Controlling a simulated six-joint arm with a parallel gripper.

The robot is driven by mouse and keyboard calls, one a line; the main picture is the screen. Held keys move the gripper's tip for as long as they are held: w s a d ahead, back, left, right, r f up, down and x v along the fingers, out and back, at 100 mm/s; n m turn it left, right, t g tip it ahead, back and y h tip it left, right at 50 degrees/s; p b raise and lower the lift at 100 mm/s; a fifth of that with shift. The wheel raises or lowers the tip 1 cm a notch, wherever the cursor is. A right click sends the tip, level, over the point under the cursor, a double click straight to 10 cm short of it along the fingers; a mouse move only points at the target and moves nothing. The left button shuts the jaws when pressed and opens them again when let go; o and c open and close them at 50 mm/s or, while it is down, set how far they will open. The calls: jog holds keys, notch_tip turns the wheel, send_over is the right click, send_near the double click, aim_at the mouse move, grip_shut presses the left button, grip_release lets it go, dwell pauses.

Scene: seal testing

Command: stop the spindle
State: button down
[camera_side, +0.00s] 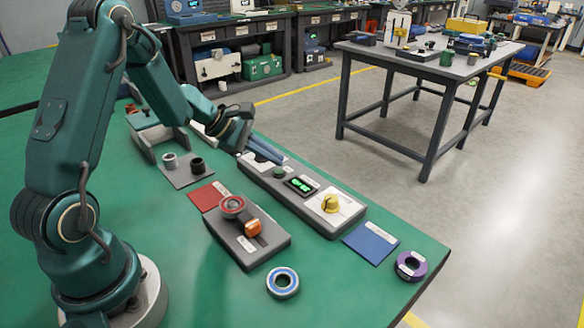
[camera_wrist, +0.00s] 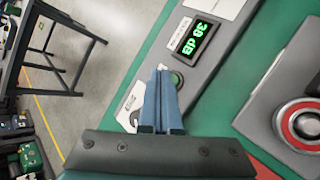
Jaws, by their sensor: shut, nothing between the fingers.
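A long grey control box (camera_side: 300,190) carries a green button (camera_side: 279,173), a lit green display (camera_side: 301,185) and a yellow knob (camera_side: 330,203). In the wrist view the display (camera_wrist: 193,38) seems to read "30 dB". My gripper (camera_side: 281,161) is shut and empty, its blue fingers above the far end of the box. In the wrist view the fingertips (camera_wrist: 160,70) lie beside the green button (camera_wrist: 177,79); contact cannot be told. A round part (camera_wrist: 134,117) on a white plate is partly hidden by the fingers.
An orange part (camera_side: 252,228) is on the grey block. A blue-ringed bearing (camera_side: 283,282) and a purple ring (camera_side: 411,265) lie nearer the front. A red mat (camera_side: 209,196), a blue mat (camera_side: 371,243) and a plate with two small cups (camera_side: 185,174) lie around.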

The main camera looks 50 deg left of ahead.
jog(key=shift+r, duration=0.1)
notch_tip(320, 180, up, 5)
jog(key=shift+f, duration=0.1)
dwell(0.6)
dwell(0.4)
